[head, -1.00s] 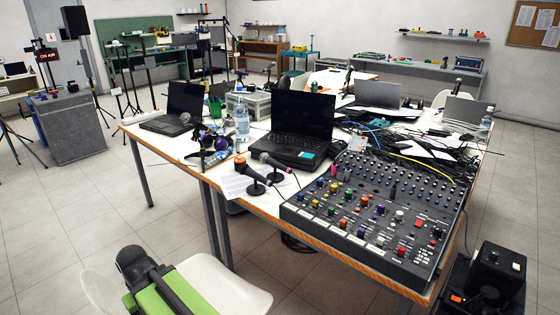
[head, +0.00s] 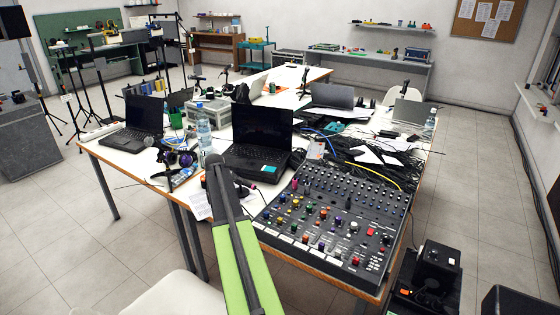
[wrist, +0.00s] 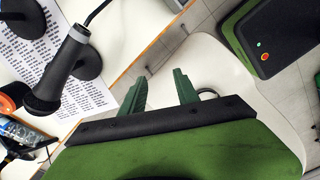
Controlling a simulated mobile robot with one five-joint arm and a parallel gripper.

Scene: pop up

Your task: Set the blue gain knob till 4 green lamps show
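The mixing console (head: 388,200) lies on the right front of the table, covered with small knobs in several colours. Blue-looking knobs are among them, but which one is the gain knob is too small to tell. I cannot make out any lit green lamps. My gripper (wrist: 159,88) is open and empty in the wrist view, its two green fingers apart above the white chair and near the table edge. In the head view my green arm reaches up to the table's front edge, left of the console; the fingers are hidden there.
A black microphone (wrist: 72,62) on a stand and a printed sheet (wrist: 28,52) are beside my gripper. A white chair (head: 180,296) stands in front of the table. An open laptop (head: 261,135), a bottle (head: 204,135) and tangled cables (head: 350,150) lie behind.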

